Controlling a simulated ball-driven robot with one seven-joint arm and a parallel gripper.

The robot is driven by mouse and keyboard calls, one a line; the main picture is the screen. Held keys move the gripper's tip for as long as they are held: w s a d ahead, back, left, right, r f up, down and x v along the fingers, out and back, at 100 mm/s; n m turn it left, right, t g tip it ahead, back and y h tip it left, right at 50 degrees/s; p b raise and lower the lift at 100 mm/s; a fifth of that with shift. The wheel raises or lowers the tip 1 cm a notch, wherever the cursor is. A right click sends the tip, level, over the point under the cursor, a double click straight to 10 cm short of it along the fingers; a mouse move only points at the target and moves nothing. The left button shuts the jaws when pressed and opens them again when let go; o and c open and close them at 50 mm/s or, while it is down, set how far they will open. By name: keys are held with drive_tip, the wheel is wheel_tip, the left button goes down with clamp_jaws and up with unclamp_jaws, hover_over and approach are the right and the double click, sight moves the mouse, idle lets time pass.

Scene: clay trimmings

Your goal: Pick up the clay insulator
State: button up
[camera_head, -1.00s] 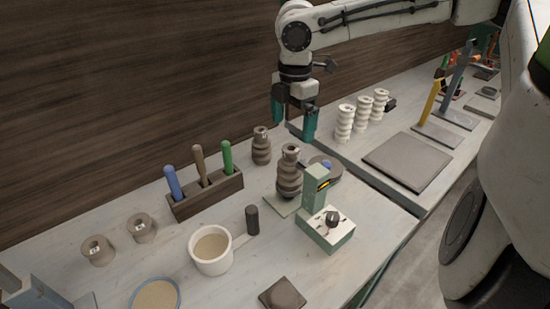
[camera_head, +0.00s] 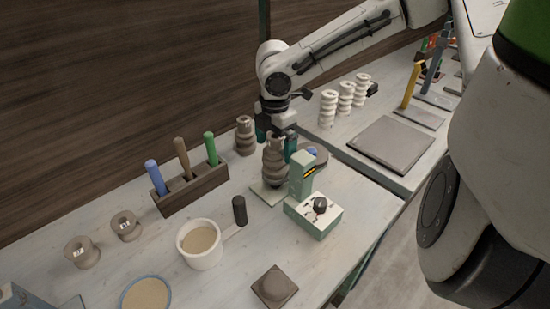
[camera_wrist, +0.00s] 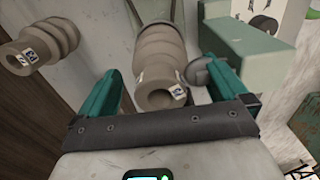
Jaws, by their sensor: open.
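A brown ribbed clay insulator (camera_head: 274,168) stands upright on a pale plate, close beside a green device (camera_head: 313,205). My gripper (camera_head: 276,143) is open above and around the top of this insulator. In the wrist view the insulator (camera_wrist: 160,50) lies between the two teal fingers of my gripper (camera_wrist: 162,70), with a gap at the left finger. The right finger is close to a small grey round part; I cannot tell whether they touch. A second, similar brown insulator (camera_head: 245,138) stands behind and to the left, and it also shows at left in the wrist view (camera_wrist: 40,45).
A tool block (camera_head: 195,187) with three handles, a white cup (camera_head: 199,258), a dark cylinder (camera_head: 239,210) and two short brown spools (camera_head: 126,225) stand to the left. Three white insulators (camera_head: 345,97) stand at the right. A dark wall rises behind the bench.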

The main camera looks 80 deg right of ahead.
drive_tip(key=shift+f, duration=0.15)
drive_tip(key=c, duration=1.5)
drive_tip(key=shift+c, duration=0.2)
wheel_tip(320, 180, up, 10)
drive_tip(key=shift+f+p, duration=0.1)
drive_tip(key=shift+p, duration=0.3)
drive_tip(key=shift+w, duration=0.1)
